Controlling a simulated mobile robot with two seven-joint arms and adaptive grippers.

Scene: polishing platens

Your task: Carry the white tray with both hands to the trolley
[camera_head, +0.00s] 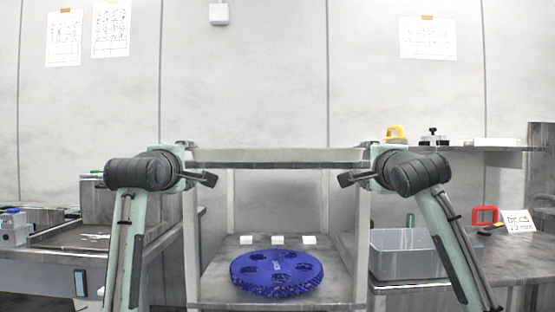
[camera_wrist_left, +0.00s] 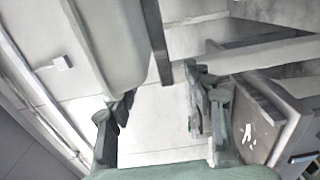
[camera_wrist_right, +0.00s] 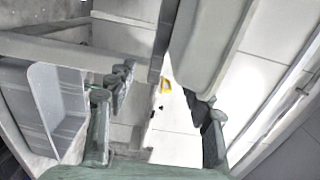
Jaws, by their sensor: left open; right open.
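A pale, whitish slab that looks like the white tray (camera_head: 275,156) lies level between my two grippers, across the top of a pale frame. It also shows in the left wrist view (camera_wrist_left: 112,40) and in the right wrist view (camera_wrist_right: 214,40), with a dark bar along one side. My left gripper (camera_head: 204,168) is open at its left end, and my right gripper (camera_head: 352,168) is open at its right end. Neither is closed on it. I cannot tell whether the fingers touch it. I cannot tell which piece is the trolley.
Below, a blue platen with holes (camera_head: 277,272) and several small white blocks (camera_head: 278,240) sit on the frame's lower shelf (camera_head: 217,288). A grey bin (camera_head: 400,262) stands on the right bench. A yellow item (camera_head: 396,133) rests on the right shelf. A bench (camera_head: 65,240) stands left.

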